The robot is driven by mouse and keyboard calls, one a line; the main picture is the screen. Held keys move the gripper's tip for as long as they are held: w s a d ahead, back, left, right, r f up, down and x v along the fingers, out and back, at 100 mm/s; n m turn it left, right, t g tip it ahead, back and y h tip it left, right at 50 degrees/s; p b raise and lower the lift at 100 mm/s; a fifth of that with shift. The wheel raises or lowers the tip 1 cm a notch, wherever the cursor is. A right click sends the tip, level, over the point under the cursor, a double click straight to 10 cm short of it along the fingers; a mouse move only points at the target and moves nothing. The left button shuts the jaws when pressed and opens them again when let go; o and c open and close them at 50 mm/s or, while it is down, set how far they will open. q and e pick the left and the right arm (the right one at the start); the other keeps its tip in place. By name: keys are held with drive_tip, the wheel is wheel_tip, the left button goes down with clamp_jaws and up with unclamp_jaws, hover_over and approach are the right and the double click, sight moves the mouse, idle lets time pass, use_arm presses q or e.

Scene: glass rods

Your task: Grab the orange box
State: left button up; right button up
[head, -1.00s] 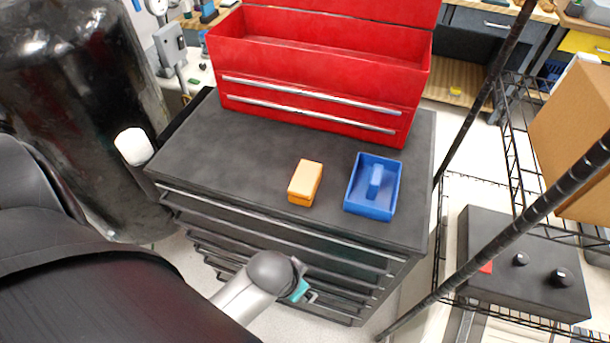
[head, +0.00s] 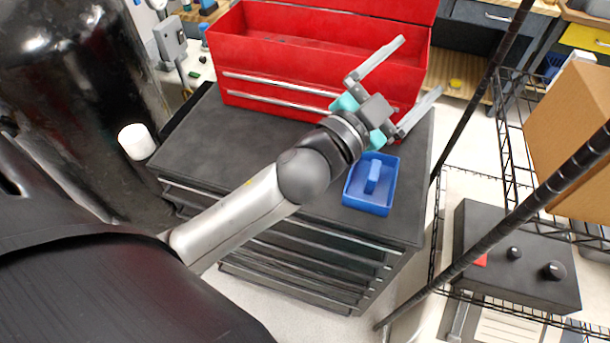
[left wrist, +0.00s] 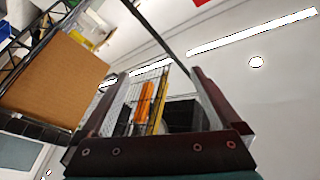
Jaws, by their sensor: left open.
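The orange box is hidden now. In the earlier head view it lay on the black top of the tool cabinet (head: 230,130), left of the blue tray (head: 371,205); my left arm now crosses in front of that spot. My left gripper (head: 421,66) is open and empty, in front of the red toolbox (head: 300,60) in the picture, its fingers pointing up and right. In the left wrist view the open fingers (left wrist: 160,72) have nothing gripped between them, and the orange box cannot be made out there. My right gripper is not in view.
The blue tray holds a blue block (head: 372,178). A wire rack with black posts stands at the right, with a cardboard box (head: 568,140) and a dark control box (head: 515,262). The cardboard box also shows in the left wrist view (left wrist: 58,80).

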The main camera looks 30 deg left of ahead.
use_arm(q)
drive_tip(key=s+d+r+m+g+h, duration=0.25)
drive_tip(key=d+r+m+h, duration=0.25)
drive_tip(key=d+m+h, duration=0.3)
drive_tip(key=s+d+f+m+g+h, duration=0.1)
drive_tip(key=s+d+f+m+g, duration=0.2)
drive_tip(key=m+g, duration=0.5)
drive_tip(key=s+d+f+m+g+h, duration=0.1)
drive_tip(key=s+d+f+m+g, duration=0.1)
drive_tip(key=s+f+m+g, duration=0.45)
drive_tip(key=w+a+f+m+g+y, duration=0.35)
drive_tip(key=a+f+y, duration=0.35)
drive_tip(key=a, duration=0.3)
drive_tip(key=w+a+n+y, duration=0.25)
drive_tip(key=a+y, duration=0.55)
drive_tip(key=a, duration=0.9)
drive_tip(key=shift+t, duration=0.25)
drive_tip(key=f, duration=0.9)
drive_tip(key=shift+s+d+f, duration=0.2)
drive_tip(key=shift+f, duration=0.2)
drive_tip(key=shift+w+f, duration=0.2)
drive_tip(key=shift+f, duration=1.25)
drive_tip(key=shift+w+f, duration=0.15)
drive_tip(key=shift+f, duration=1.25)
